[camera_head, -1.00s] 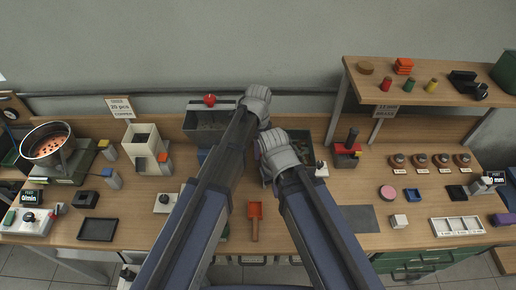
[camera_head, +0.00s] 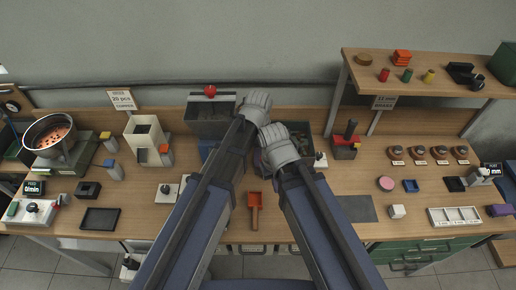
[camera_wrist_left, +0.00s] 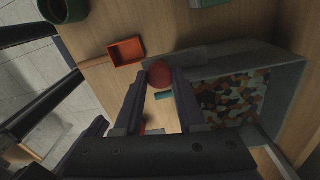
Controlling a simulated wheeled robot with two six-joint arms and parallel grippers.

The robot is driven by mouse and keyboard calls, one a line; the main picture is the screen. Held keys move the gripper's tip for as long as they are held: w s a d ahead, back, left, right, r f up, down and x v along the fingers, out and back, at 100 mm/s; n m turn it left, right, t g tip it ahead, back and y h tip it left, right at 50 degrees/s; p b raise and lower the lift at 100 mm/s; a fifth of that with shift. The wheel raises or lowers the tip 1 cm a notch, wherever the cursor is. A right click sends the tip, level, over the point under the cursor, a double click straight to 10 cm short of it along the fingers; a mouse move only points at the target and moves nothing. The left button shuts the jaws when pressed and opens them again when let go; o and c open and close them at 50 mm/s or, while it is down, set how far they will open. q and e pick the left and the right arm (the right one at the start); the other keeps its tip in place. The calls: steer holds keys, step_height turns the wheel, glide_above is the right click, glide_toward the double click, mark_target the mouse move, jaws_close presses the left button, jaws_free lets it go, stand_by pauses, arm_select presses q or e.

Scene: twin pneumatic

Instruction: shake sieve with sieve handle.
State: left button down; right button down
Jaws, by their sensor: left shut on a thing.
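In the left wrist view my left gripper (camera_wrist_left: 160,82) is shut on a round, dark red knob (camera_wrist_left: 160,73), which sits between the fingertips. It appears to be the end of the sieve handle; the rest of the handle is hidden below the fingers. A grey-walled bin (camera_wrist_left: 262,60) of mixed brown and grey pieces lies right of the gripper. In the head view my two arms converge over the middle of the bench and hide the held knob. A purple part of my left gripper (camera_head: 257,160) shows between them. My right gripper's fingers are hidden. I cannot pick out the sieve clearly.
An orange-red scoop (camera_head: 254,200) lies on the bench close to the arms, also in the left wrist view (camera_wrist_left: 126,52). A grey bin (camera_head: 197,127) stands behind left, with a red ball (camera_head: 210,91) at its top. A raised shelf (camera_head: 420,82) stands at the back right.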

arm_select(q)
steer(key=shift+w, duration=0.15)
steer(key=c, duration=0.5)
jaws_free()
arm_select(e)
steer(key=shift+w, duration=0.2)
arm_select(q)
steer(key=shift+r, duration=0.1)
arm_select(e)
steer(key=shift+r, duration=0.15)
arm_select(q)
steer(key=r+p, duration=0.7)
steer(key=p, duration=0.1)
steer(key=shift+w+r, duration=0.2)
steer(key=shift+r, duration=0.15)
arm_select(e)
step_height(320, 180, up, 8)
steer(key=shift+f, duration=0.25)
arm_select(q)
steer(key=shift+f, duration=0.1)
arm_select(e)
steer(key=c, duration=1.6)
jaws_free()
